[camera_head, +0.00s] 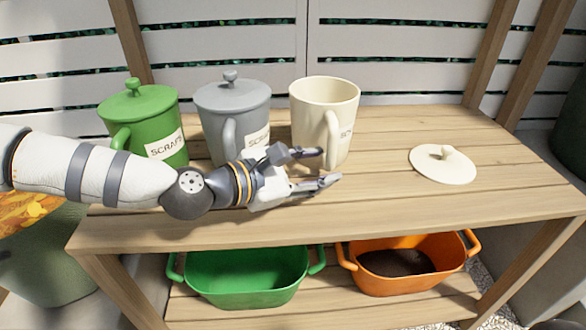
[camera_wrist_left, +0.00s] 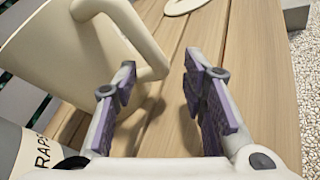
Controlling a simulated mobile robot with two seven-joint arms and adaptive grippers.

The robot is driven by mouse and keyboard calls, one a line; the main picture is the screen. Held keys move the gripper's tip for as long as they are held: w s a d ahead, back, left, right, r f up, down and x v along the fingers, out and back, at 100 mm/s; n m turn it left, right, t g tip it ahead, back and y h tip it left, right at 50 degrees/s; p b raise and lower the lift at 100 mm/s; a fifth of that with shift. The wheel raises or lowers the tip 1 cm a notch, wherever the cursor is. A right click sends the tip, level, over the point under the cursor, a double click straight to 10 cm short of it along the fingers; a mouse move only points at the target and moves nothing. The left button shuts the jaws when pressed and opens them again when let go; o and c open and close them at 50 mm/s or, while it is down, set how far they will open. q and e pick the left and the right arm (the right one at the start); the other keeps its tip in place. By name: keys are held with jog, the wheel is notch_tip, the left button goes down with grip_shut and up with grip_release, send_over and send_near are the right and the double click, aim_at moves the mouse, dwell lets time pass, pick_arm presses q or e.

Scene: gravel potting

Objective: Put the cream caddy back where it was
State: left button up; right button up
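The cream caddy (camera_head: 308,105) stands upright and lidless on the wooden table, right of the grey caddy, its handle (camera_head: 333,135) facing the front. Its round cream lid (camera_head: 443,165) lies on the table to the right. My left gripper (camera_head: 327,166) is open and empty, low in front of the cream caddy beside its handle. In the left wrist view the cream caddy (camera_wrist_left: 75,60) fills the left side, and its handle (camera_wrist_left: 158,72) shows near the spread fingertips. I cannot tell whether a finger touches it. My right gripper is not in view.
A grey caddy (camera_head: 233,103) and a green caddy (camera_head: 145,108), both lidded, stand to the left behind my arm. A green tub (camera_head: 245,285) and an orange tub (camera_head: 400,280) with dark contents sit on the shelf below. The table's right side is mostly clear.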

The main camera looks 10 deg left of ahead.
pick_arm(q)
jog(key=p+v, duration=0.1)
jog(key=v, duration=1)
jog(key=shift+a+p, duration=0.15)
jog(key=shift+p, duration=0.2)
